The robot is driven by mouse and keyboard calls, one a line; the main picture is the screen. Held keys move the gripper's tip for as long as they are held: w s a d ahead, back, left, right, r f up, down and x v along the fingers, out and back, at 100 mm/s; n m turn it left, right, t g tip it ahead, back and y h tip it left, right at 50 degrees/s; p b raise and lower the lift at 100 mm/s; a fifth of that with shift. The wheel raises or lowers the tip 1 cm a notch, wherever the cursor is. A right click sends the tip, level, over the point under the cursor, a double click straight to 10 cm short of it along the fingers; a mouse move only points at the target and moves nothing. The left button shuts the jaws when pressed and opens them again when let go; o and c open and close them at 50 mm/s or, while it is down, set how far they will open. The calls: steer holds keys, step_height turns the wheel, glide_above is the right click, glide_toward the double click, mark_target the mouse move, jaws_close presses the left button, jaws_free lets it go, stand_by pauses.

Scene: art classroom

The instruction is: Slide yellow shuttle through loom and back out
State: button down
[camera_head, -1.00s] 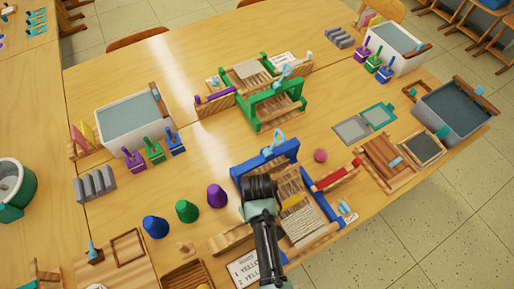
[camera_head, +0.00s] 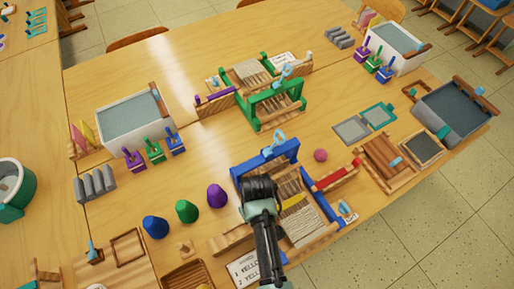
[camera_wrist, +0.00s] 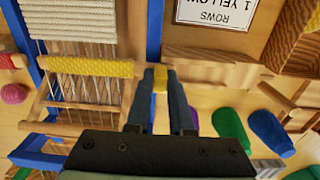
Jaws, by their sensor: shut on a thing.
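The blue-framed loom (camera_head: 292,151) stands at the near middle of the table, with warp threads and cream cloth. A yellow, woven-looking band (camera_wrist: 90,66) lies across the warp at the cloth's edge; it also shows in the head view (camera_head: 293,201). My gripper (camera_wrist: 160,88) is beside the loom's blue side bar (camera_wrist: 153,28). Its fingers are shut on the yellow shuttle (camera_wrist: 160,78), of which only a small part shows between them. Whether the shuttle touches the band, I cannot tell. My arm hides part of the loom's left side in the head view.
A red shuttle (camera_head: 333,179) lies on a wooden rack right of the loom, near a pink ball (camera_head: 320,155). Blue, green and purple cones (camera_head: 217,196) stand to the left. A green loom (camera_head: 275,108) stands behind. A card (camera_wrist: 217,12) reads "ROWS 1 YELLOW".

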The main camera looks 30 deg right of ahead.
steer(key=p, duration=0.3)
glide_toward(212, 246)
step_height(212, 246, down, 5)
steer(key=shift+f, duration=0.1)
steer(key=c, duration=0.8)
jaws_free()
steer(key=shift+s, duration=0.1)
step_height(212, 246, up, 13)
